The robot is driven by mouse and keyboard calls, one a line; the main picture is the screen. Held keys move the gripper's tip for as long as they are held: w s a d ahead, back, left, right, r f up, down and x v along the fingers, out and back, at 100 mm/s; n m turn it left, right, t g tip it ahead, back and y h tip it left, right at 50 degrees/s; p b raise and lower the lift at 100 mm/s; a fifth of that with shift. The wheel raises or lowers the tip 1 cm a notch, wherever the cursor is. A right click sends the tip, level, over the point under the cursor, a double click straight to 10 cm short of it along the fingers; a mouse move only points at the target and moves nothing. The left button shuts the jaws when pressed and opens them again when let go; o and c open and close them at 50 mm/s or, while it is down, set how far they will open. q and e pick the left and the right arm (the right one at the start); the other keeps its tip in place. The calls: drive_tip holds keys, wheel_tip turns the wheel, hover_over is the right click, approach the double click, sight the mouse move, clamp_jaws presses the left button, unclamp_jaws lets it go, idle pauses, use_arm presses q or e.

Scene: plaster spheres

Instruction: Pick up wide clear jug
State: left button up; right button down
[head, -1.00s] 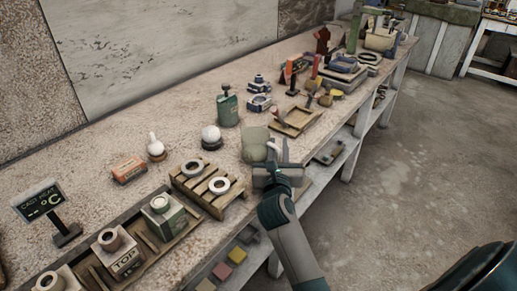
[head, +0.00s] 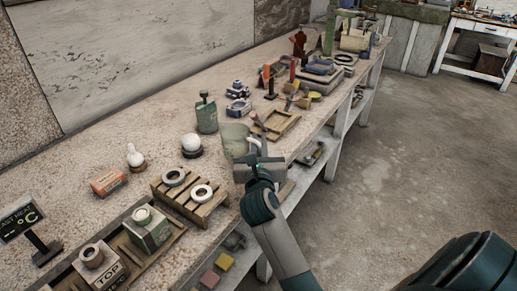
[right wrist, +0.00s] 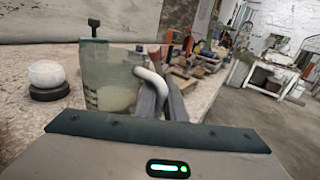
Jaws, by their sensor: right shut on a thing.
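The wide clear jug (head: 233,140) is pale green and see-through, at the bench's front edge in the middle of the head view. It also shows in the right wrist view (right wrist: 107,75), upright, with a pale curved handle (right wrist: 154,86) on its right side. My right gripper (head: 260,152) is at the handle side and is shut on the jug by this handle; its fingers show in the right wrist view (right wrist: 160,102). The jug's base is partly hidden, so I cannot tell how far it clears the bench. My left gripper is not in view.
A dark green can (head: 206,116) and a white sphere on a dark base (head: 191,145) stand behind the jug. A wooden tray (head: 289,131) lies to its right, a slatted wooden rack (head: 207,212) to its left. Open floor (head: 410,150) lies right of the bench.

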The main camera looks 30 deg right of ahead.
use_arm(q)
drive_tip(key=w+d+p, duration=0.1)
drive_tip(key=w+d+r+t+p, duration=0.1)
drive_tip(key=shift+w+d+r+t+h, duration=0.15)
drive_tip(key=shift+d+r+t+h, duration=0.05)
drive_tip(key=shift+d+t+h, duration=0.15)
use_arm(e)
drive_tip(key=s+d+r, duration=0.4)
drive_tip(key=s+r, duration=0.3)
drive_tip(key=s, duration=0.4)
drive_tip(key=shift+r, duration=0.35)
